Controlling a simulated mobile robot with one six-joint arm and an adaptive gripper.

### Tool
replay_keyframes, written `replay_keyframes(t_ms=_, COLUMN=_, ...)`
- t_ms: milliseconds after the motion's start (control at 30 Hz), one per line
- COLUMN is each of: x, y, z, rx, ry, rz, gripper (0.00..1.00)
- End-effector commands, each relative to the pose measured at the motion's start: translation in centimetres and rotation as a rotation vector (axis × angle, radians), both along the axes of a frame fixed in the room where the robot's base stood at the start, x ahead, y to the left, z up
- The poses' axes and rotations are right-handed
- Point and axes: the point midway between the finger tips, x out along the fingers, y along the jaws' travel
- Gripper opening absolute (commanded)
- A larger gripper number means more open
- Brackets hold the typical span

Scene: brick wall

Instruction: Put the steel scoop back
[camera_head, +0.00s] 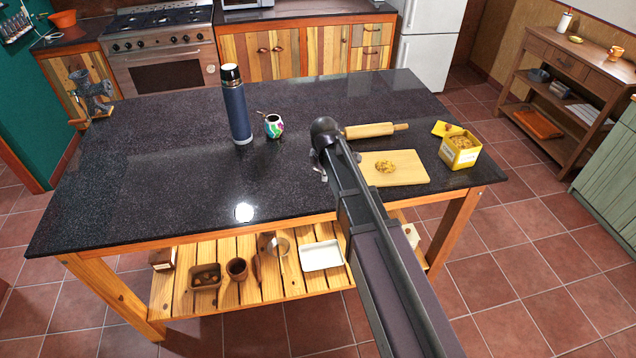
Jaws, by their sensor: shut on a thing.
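My gripper (318,171) is mostly hidden behind my own arm, over the dark counter of the island (150,180). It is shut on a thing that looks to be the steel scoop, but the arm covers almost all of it. Small bright grey pieces show just left of the arm; I cannot tell finger from scoop there. To the right, an open yellow tin (459,158) holds a golden-brown filling, with its yellow lid (440,129) lying behind it. A wooden board (412,173) bears a small pile of similar stuff (385,167).
A rolling pin (370,130) lies behind the board. A tall blue flask (237,110) and a painted cup (273,126) stand left of my arm; a metal grinder (93,95) is at the far left. The island's left front is clear. Its slatted lower shelf (222,250) holds several small things.

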Motion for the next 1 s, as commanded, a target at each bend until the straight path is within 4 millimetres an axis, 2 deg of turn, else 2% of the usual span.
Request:
replay_keyframes(t_ms=33, x=-2.7, y=0.7, z=0.1, rx=0.001, ry=0.000, rz=0.040, gripper=0.00)
replay_keyframes(t_ms=100, x=-5.0, y=1.7, z=0.1, rx=0.001, ry=-0.001, rz=0.088, gripper=0.00)
replay_keyframes(t_ms=200, x=-7.6, y=2.7, z=0.2, rx=0.001, ry=-0.002, rz=0.146, gripper=0.00)
replay_keyframes(t_ms=333, x=-9.5, y=3.6, z=0.2, rx=0.000, ry=-0.003, rz=0.194, gripper=0.00)
replay_keyframes(t_ms=467, x=-10.2, y=3.9, z=0.2, rx=0.000, ry=-0.003, rz=0.214, gripper=0.00)
replay_keyframes(t_ms=767, x=-10.1, y=3.9, z=0.2, rx=0.000, ry=-0.003, rz=0.214, gripper=0.00)
replay_keyframes(t_ms=1000, x=-8.6, y=4.5, z=0.0, rx=0.000, ry=-0.003, rz=0.213, gripper=0.00)
